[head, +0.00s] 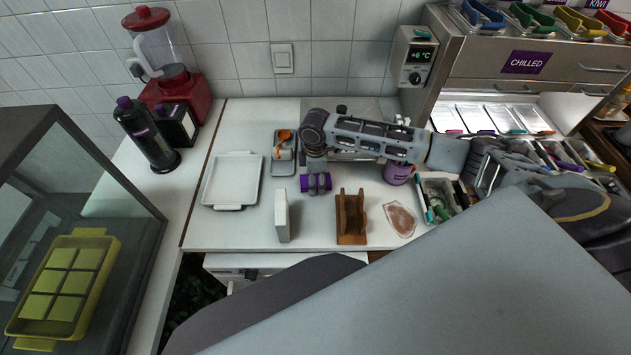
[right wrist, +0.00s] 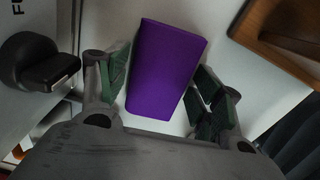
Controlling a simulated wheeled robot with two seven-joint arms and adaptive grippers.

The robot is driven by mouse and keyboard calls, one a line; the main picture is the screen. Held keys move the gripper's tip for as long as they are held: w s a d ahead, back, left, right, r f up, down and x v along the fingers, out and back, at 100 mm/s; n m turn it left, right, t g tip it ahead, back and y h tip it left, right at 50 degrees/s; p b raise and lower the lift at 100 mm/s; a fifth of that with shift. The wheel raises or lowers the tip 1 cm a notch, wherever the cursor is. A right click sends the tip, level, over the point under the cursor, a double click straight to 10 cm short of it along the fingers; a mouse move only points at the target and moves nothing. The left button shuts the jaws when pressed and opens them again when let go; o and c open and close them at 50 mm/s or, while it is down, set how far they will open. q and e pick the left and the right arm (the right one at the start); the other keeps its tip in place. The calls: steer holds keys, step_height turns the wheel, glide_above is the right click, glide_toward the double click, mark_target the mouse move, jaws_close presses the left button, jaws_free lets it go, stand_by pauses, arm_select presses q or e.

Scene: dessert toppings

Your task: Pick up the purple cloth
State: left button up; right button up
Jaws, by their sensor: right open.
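The purple cloth (right wrist: 165,70) looks like a thick folded block on the white counter. In the right wrist view it lies between the two spread green-padded fingers of my right gripper (right wrist: 165,98). Gaps show at both fingers, so I see no firm grip. In the head view my right gripper (head: 315,190) points down over the middle of the counter. Purple patches of the cloth (head: 313,182) show around its fingers, and the rest is hidden. My left gripper is not in view.
Nearby stand a white upright box (head: 282,216), a wooden holder (head: 350,238) and a small grey tray (head: 284,168) with an orange-handled tool. A white tray (head: 232,181) lies to the left. A stained clear piece (head: 400,218) and a bin of bottles (head: 440,198) are to the right.

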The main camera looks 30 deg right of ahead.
steer(key=shift+c, duration=0.3)
steer(key=c, duration=0.7)
steer(key=shift+r, duration=0.15)
steer(key=shift+r, duration=4.9)
steer(key=o, duration=0.4)
steer(key=c, duration=0.3)
steer(key=shift+f, duration=0.15)
